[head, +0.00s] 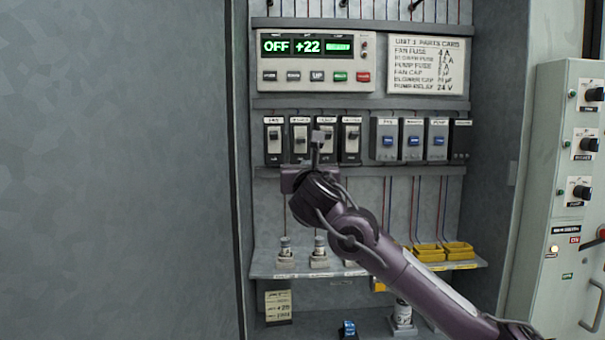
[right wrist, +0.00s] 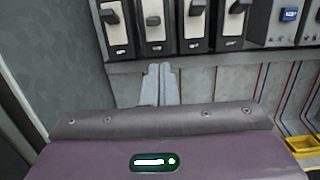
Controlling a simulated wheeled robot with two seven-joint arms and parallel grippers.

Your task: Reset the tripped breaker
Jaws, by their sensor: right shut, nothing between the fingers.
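A row of several black-edged breakers with pale faces and dark levers sits on the panel's middle rail. In the head view, the leftmost breaker (head: 273,147) and the rightmost (head: 350,147) are clear. The second breaker (head: 299,148) has a lever that looks slightly lower than its neighbours'; it also shows in the right wrist view (right wrist: 153,35). The third breaker is partly hidden by my right gripper (head: 318,137). That gripper is shut and empty, pointing up in front of the row. In the right wrist view its fingertips (right wrist: 160,70) are together, below the breakers. My left gripper is not in view.
Above is a control unit (head: 316,61) reading OFF and +22, beside a parts card (head: 427,65). Blue-switched modules (head: 387,142) stand right of the breakers. A lower shelf (head: 280,272) holds small cylinders and yellow trays (head: 458,250). A cabinet wall (head: 120,170) closes the left.

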